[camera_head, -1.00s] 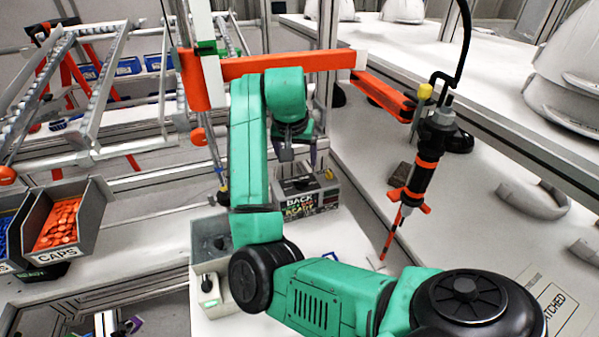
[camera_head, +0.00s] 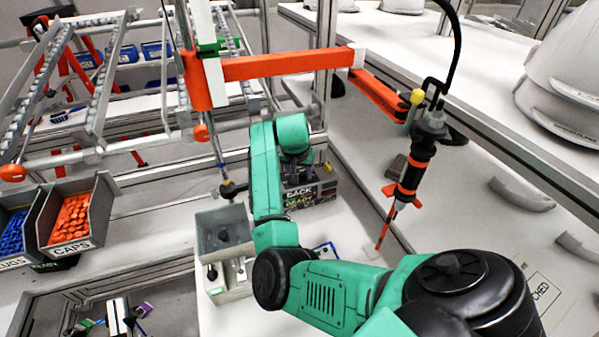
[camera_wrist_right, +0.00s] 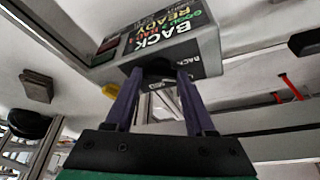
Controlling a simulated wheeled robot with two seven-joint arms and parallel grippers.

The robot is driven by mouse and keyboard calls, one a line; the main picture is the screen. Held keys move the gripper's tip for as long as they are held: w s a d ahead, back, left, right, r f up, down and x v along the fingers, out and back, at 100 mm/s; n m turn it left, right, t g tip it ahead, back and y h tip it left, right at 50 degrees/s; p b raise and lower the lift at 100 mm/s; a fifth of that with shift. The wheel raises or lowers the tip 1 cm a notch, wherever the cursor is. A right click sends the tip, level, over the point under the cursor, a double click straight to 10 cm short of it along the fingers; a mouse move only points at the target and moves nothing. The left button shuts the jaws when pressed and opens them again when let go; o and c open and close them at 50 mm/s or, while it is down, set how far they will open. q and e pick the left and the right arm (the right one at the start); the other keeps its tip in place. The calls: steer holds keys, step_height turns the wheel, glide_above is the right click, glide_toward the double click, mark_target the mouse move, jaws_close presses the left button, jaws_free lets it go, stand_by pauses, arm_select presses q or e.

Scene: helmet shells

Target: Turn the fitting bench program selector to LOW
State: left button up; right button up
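The grey box (camera_head: 310,192) with "BACK" and "READY" lettering stands on the white bench; in the right wrist view (camera_wrist_right: 180,45) it fills the upper middle. My right gripper (camera_head: 296,172) is at this box, mostly hidden by my own green wrist in the head view. In the right wrist view its two purple fingers (camera_wrist_right: 160,78) are apart, their tips at the box's lower edge with a dark shape between them. I cannot tell whether they touch it. No selector pointer or LOW mark is readable. My left gripper is not in view.
A grey bin unit (camera_head: 222,240) with black knob-like parts stands left of my right arm. An orange-and-black hanging tool (camera_head: 415,165) is to the right. An orange caps bin (camera_head: 72,222) is at left. White helmet shells (camera_head: 565,85) stand at right.

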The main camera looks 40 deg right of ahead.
steer(key=shift+m, duration=0.4)
jaws_close()
steer(key=m, duration=0.1)
steer(key=m+g, duration=0.1)
steer(key=m+h, duration=0.1)
steer(key=shift+w+m, duration=0.25)
steer(key=shift+m, duration=0.05)
steer(key=shift+w+a+m+g+b, duration=0.15)
steer(key=shift+m+g, duration=0.25)
steer(key=shift+m, duration=0.45)
steer(key=shift+d+m+g+b, duration=0.15)
steer(key=shift+m+g, duration=0.25)
steer(key=shift+m, duration=0.45)
steer(key=shift+a, duration=0.1)
steer(key=shift+r, duration=0.1)
steer(key=o, duration=1.3)
jaws_free()
steer(key=shift+o, duration=0.2)
